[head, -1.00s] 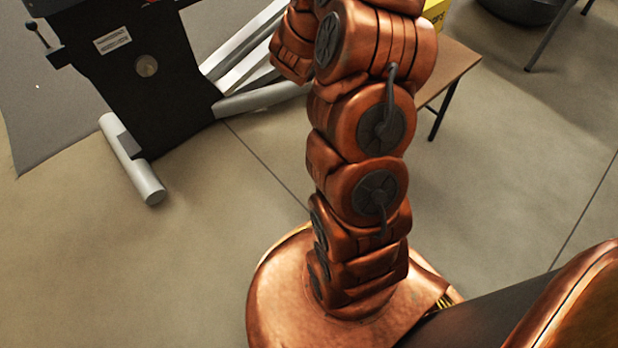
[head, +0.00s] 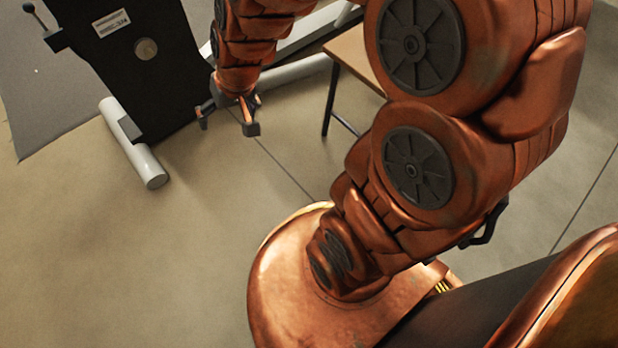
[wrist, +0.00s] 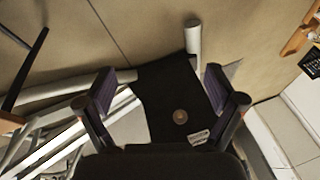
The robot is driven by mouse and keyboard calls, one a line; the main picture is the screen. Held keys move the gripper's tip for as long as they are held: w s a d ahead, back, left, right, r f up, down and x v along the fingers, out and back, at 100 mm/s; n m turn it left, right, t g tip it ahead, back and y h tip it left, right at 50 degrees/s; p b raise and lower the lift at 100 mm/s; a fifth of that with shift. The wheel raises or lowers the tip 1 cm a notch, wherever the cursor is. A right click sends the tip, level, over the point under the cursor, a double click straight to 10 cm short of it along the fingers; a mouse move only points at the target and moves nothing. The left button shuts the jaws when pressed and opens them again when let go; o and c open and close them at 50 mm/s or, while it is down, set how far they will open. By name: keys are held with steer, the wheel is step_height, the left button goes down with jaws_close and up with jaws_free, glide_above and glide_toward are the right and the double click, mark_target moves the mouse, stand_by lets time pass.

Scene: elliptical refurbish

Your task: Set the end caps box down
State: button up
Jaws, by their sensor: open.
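My gripper (head: 227,122) hangs open above the floor beside the elliptical machine in the head view. Its two fingers are spread with nothing between them, and the wrist view shows the same open gripper (wrist: 158,76). No end caps box can be made out in either current view. The wooden table (head: 354,58) shows only in part in the head view, behind my arm. My arm hides most of its top, so I cannot tell what stands there.
The elliptical's black housing (head: 145,80) and its grey foot tube (head: 136,147) stand left of my gripper. Pale rails run behind it. In the wrist view, a white unit (wrist: 295,120) lies at right and dark table legs (wrist: 25,65) at left. The floor at front left is clear.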

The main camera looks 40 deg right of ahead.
steer(key=s+d+r+n+g+h, duration=0.1)
steer(key=s+g, duration=0.2)
steer(key=s, duration=0.9)
steer(key=s+d+r+n+g+h, duration=0.1)
steer(key=s+g, duration=0.3)
steer(key=s, duration=0.8)
steer(key=shift+d+r, duration=0.2)
steer(key=shift+r, duration=0.6)
